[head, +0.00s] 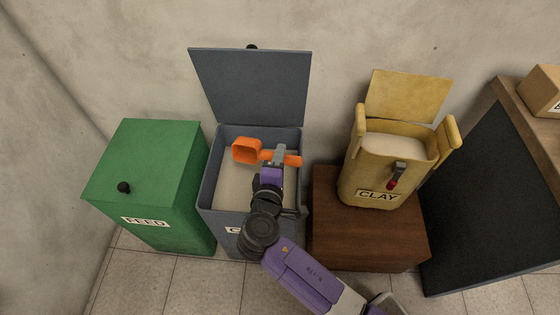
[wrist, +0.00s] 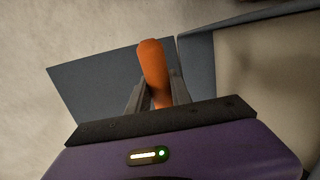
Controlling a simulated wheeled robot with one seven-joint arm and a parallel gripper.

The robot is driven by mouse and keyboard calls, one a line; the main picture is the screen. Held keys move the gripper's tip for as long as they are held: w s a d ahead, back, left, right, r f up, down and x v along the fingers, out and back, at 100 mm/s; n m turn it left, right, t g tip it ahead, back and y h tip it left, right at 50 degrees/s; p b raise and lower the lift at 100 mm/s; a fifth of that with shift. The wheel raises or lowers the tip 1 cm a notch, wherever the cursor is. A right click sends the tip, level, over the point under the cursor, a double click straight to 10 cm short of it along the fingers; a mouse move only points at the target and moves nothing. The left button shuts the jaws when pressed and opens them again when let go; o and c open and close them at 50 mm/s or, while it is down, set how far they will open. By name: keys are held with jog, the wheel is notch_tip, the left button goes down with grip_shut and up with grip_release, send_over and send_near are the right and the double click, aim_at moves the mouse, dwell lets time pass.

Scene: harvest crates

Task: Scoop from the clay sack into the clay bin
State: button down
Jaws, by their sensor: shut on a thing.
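The clay sack (head: 372,188) is yellow, labelled CLAY, and stands upright with its flap open and pale material inside. The clay bin (head: 303,150) is blue-grey with its lid (head: 255,88) raised; pale material lies inside, and its label is mostly hidden by my arm. My gripper (head: 279,156) is shut on the handle of an orange scoop (head: 246,151), over the bin's opening. The scoop's cup points left; whether it holds anything I cannot tell. In the wrist view the orange handle (wrist: 152,62) stands between the fingers (wrist: 155,92).
A closed green bin labelled FEED (head: 150,180) stands left of the clay bin. The sack rests on a brown wooden box (head: 365,240). A dark panel (head: 490,200) and a wooden surface with a cardboard box (head: 542,92) are at the right. A red-ended clip (head: 396,176) hangs on the sack's front.

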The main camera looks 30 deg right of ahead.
jog(key=shift+f+b, duration=0.25)
jog(key=shift+b, duration=0.35)
jog(key=shift+r+p, duration=0.5)
jog(key=shift+p, duration=0.15)
jog(key=shift+r+p, duration=0.15)
jog(key=shift+p, duration=0.6)
jog(key=shift+w+r+g+y+p, duration=0.15)
jog(key=shift+g+y+p, duration=0.15)
jog(key=shift+p, duration=0.8)
jog(key=g+p, duration=0.1)
jog(key=p, duration=0.3)
jog(key=r+g+y+p, duration=0.1)
jog(key=p, duration=0.2)
jog(key=r+y+p, duration=0.1)
jog(key=p, duration=0.3)
jog(key=shift+w+d+r+g+p, duration=0.15)
jog(key=shift+w+d+g+p, duration=0.15)
jog(key=shift+g+p, duration=0.1)
jog(key=shift+w+d+r+n+g+y+p, duration=0.15)
jog(key=shift+w+d+r+g+y+p, duration=0.3)
jog(key=shift+g+y+p, duration=0.9)
jog(key=shift+w+d+r+n+g+y+p, duration=0.2)
jog(key=shift+w+r+g+y+p, duration=0.55)
jog(key=shift+g+p, duration=0.95)
jog(key=shift+w+d+r+n+g+y+p, duration=0.2)
jog(key=shift+d+r+g+y+p, duration=0.15)
jog(key=shift+g+y+p, duration=1.2)
